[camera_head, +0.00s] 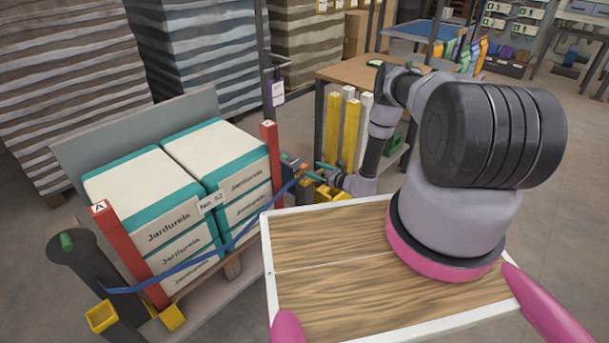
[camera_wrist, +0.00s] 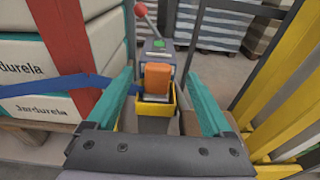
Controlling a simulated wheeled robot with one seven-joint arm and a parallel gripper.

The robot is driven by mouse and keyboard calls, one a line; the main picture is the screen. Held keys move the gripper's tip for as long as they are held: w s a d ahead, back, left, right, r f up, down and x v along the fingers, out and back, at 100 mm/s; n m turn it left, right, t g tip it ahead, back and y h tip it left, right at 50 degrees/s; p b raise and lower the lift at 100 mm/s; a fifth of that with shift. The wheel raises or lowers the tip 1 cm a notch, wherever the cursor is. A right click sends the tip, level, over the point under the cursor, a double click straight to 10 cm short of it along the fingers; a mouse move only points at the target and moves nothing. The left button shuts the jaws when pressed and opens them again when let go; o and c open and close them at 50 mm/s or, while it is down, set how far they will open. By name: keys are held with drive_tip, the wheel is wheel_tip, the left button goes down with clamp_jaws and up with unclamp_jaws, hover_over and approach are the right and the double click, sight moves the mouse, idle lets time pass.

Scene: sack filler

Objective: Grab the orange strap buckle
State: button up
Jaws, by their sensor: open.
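The orange strap buckle (camera_wrist: 157,79) sits upright in a yellow holder (camera_wrist: 169,101) on a grey post in the wrist view. A blue strap (camera_wrist: 60,85) runs from it to the left across the sacks. My gripper (camera_wrist: 162,100) is open, with one teal finger on each side of the buckle and holder. I cannot tell whether either finger touches them. In the head view my gripper (camera_head: 309,172) is small beside the right red post, and the blue strap (camera_head: 190,265) crosses the front of the stack.
White and teal sacks (camera_head: 165,230) stand stacked on a pallet between red posts (camera_head: 270,160). A lever with a red knob (camera_wrist: 139,10) rises behind the buckle. Yellow posts (camera_wrist: 280,95) stand close on the right. A wooden bench (camera_head: 350,72) is behind the arm.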

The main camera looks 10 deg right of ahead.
sight(306, 167)
drive_tip(key=x, duration=0.4)
drive_tip(key=shift+a+f, duration=0.1)
drive_tip(key=c, duration=1.3)
clamp_jaws()
